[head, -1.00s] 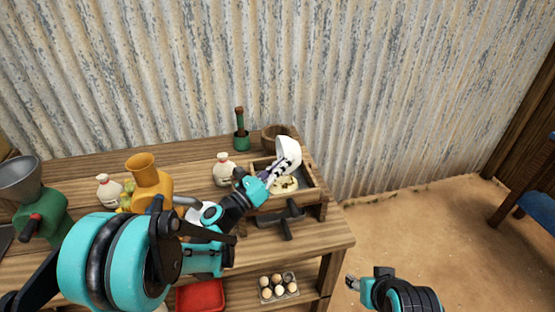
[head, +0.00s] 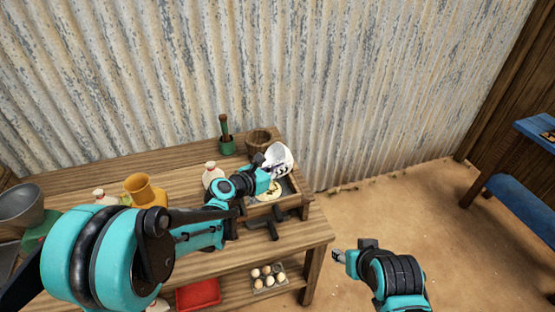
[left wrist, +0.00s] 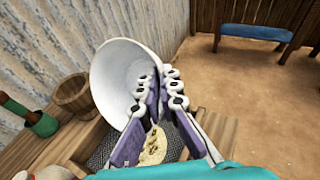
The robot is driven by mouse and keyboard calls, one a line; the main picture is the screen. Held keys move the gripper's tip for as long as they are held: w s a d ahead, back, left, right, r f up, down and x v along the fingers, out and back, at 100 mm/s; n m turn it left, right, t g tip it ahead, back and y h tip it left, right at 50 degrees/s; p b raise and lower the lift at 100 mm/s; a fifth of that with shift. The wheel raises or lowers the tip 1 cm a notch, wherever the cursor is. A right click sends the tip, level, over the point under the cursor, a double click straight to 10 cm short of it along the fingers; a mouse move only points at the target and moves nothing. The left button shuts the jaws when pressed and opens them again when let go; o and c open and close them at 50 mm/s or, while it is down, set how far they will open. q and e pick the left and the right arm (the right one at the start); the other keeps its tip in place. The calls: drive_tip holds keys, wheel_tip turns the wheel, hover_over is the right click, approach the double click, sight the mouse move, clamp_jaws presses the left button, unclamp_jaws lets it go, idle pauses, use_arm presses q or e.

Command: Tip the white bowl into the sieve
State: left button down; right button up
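The white bowl (head: 281,154) is held tilted above the wooden-framed sieve (head: 297,184) at the table's right end. In the left wrist view the bowl (left wrist: 108,72) shows a bare inner wall. My left gripper (head: 270,170) is on its rim, with one finger (left wrist: 163,90) on each side as far as I can see. A pale, crumbly heap (left wrist: 154,147) lies on the sieve's dark mesh (left wrist: 102,146) below. My right gripper (head: 338,256) is away from the table at the lower right, with nothing visible in it; its finger gap is too small to judge.
A wooden bowl (head: 258,141) and a green mortar with pestle (head: 227,145) stand behind the sieve. A white jar (head: 211,174) and a yellow grinder (head: 143,190) are to the left. Eggs (head: 268,276) and a red tray (head: 198,296) sit on the lower shelf.

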use_arm(q)
drive_tip(key=shift+w+d+f+m+g+y+p, duration=0.25)
drive_tip(key=shift+d+m+g+y+p, duration=0.4)
drive_tip(key=shift+y+p, duration=0.65)
drive_tip(key=shift+w+d+f+m+g+y+p, duration=0.2)
drive_tip(key=shift+d+m+g+y+p, duration=0.5)
drive_tip(key=shift+y, duration=1)
drive_tip(key=shift+w+d+f+m+g+y+p, duration=0.3)
drive_tip(key=shift+d+g+y+p, duration=0.55)
drive_tip(key=shift+y+p, duration=0.6)
drive_tip(key=shift+a, duration=0.1)
